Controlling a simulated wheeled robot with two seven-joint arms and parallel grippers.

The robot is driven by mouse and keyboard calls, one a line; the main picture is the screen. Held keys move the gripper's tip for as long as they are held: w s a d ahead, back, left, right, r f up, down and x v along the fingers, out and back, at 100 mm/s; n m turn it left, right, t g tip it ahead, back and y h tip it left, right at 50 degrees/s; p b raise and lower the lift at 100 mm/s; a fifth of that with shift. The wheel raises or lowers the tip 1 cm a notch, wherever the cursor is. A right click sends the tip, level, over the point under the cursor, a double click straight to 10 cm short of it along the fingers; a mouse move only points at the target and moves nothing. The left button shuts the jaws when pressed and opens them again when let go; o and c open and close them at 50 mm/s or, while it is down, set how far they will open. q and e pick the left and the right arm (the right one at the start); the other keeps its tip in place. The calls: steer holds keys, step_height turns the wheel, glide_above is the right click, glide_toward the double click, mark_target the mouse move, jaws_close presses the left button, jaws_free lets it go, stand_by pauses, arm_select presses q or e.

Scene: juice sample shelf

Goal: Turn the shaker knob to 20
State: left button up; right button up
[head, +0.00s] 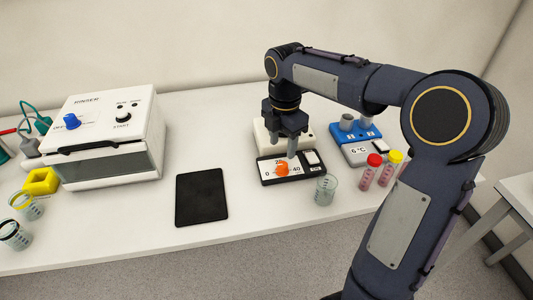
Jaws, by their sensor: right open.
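The shaker (262,137) is a cream block with a black-edged front panel on the white bench. Its orange knob (282,169) sits on a white dial marked 0, 20 and 40, with 20 at the top. I cannot tell exactly where the knob points. My right gripper (291,152) is open and points down just above and behind the knob. Its fingers cover part of the dial and the shaker body. I cannot tell whether a fingertip touches the knob. My left gripper is not in view.
A glass beaker (325,189) stands close to the shaker's front right. Red-capped (370,171) and yellow-capped (390,168) tubes stand by a blue-topped cooler (358,143). A black pad (201,198) lies left of the shaker. A white machine (108,136) with a blue knob stands further left.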

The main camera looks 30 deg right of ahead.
mark_target(282, 164)
step_height(282, 164, down, 7)
steer(key=shift+s+r, duration=0.1)
steer(key=shift+s, duration=0.05)
steer(key=c, duration=1)
